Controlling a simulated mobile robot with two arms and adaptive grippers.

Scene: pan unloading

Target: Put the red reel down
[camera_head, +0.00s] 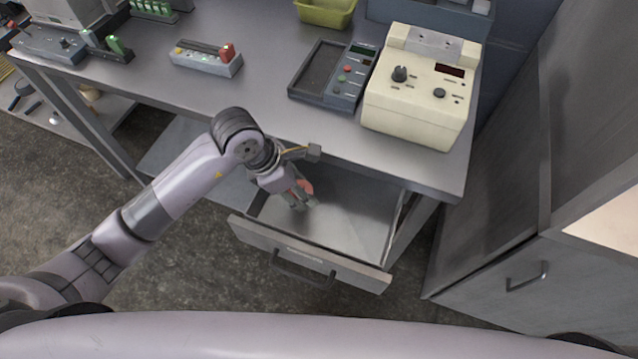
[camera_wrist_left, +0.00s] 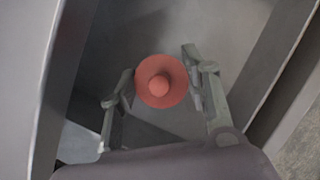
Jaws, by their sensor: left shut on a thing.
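The red reel (camera_wrist_left: 161,82) is between the two fingers of my left gripper (camera_wrist_left: 160,88) in the left wrist view. In the head view the red reel (camera_head: 304,187) shows only in part, behind my left gripper (camera_head: 300,200). The gripper is shut on the reel. It is over the open drawer (camera_head: 345,230) under the bench, toward the drawer's left side. I cannot tell whether the reel touches the drawer floor. My right gripper is not in view.
The workbench (camera_head: 262,92) top overhangs the drawer's back. A cream device (camera_head: 420,95), a dark tray unit (camera_head: 335,75) and a switch strip (camera_head: 205,57) stand on it. A cabinet (camera_head: 540,290) stands at the right. The drawer's visible floor is bare on the right.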

